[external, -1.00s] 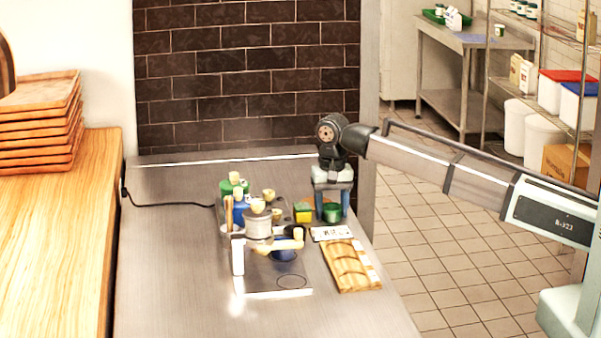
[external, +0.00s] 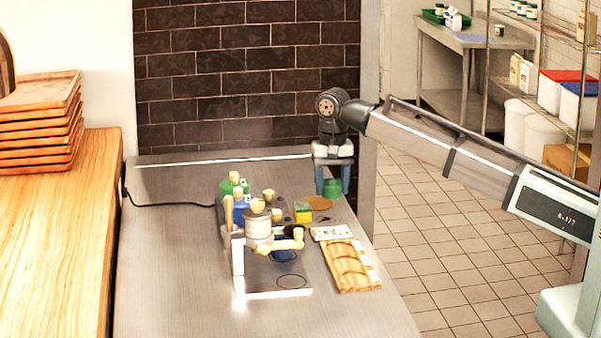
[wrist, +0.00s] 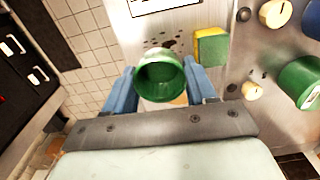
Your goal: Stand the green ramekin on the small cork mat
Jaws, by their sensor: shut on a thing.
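The green ramekin (external: 332,188) is held between the blue fingers of my gripper (external: 332,192), raised above the steel counter near its back right edge. In the wrist view the ramekin (wrist: 160,82) sits between both fingers, its open mouth facing the camera; it looks empty. The small round cork mat (external: 318,203) lies on the counter, just below and slightly left of the ramekin in the external view. In the wrist view only a sliver of tan shows behind the ramekin, so the mat is mostly hidden there.
A yellow and green sponge (external: 302,212) lies close to the mat's left front. Dark spots (wrist: 160,43) mark the counter. A white label card (external: 331,233) and a slatted wooden rack (external: 352,265) lie in front. Several containers and bottles (external: 240,208) stand left.

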